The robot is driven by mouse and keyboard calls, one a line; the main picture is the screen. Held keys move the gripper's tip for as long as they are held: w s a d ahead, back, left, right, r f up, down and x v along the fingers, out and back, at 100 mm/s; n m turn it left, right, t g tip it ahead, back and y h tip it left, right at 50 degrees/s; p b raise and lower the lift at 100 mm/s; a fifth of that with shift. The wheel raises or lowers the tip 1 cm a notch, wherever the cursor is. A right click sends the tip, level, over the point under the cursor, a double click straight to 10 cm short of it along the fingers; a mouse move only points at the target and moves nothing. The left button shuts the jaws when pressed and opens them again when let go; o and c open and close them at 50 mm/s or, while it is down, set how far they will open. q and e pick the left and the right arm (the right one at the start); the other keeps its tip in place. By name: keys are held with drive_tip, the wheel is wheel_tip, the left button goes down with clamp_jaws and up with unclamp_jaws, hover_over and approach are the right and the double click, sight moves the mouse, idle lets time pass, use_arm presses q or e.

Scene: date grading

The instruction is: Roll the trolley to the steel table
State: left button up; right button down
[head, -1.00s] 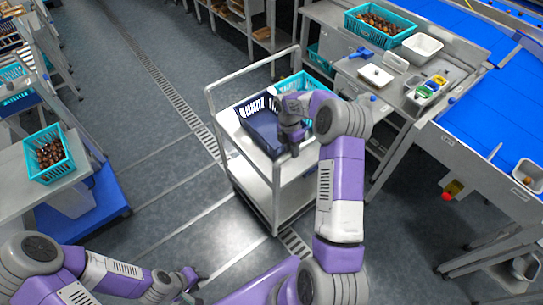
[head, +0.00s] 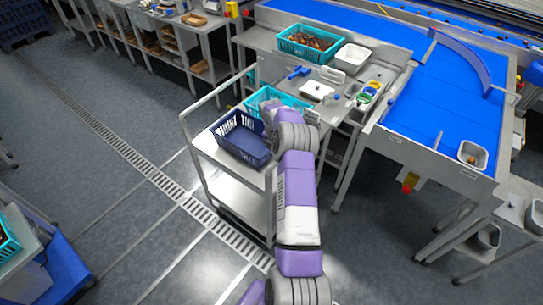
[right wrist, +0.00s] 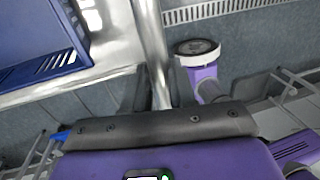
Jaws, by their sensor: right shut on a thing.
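The trolley (head: 222,157) is a steel cart with a tall tube frame, standing left of the steel table (head: 343,108) beside the conveyor. A dark blue crate (head: 243,146) and a teal crate (head: 291,101) are on its top; the blue crate looks empty. My right gripper is shut on an upright steel bar of the trolley, between its fingers in the right wrist view (right wrist: 158,90). In the head view my arm hides the grip. My left gripper is out of view.
A blue conveyor (head: 440,110) runs along the right. The steel table carries a teal crate of dates (head: 310,43), a white tub (head: 352,57) and small items. Shelved benches (head: 185,32) line the back. The floor left of the trolley, with its drain grating (head: 130,155), is clear.

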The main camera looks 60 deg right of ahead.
drive_tip(key=shift+d+r, duration=0.15)
drive_tip(key=shift+d, duration=0.1)
drive_tip(key=c, duration=0.9)
unclamp_jaws()
drive_tip(key=shift+s, duration=0.1)
drive_tip(key=shift+c, duration=0.2)
wheel_tip(320, 180, up, 7)
drive_tip(key=w, duration=0.1)
drive_tip(key=shift+w+r, duration=0.15)
drive_tip(key=shift+w, duration=0.15)
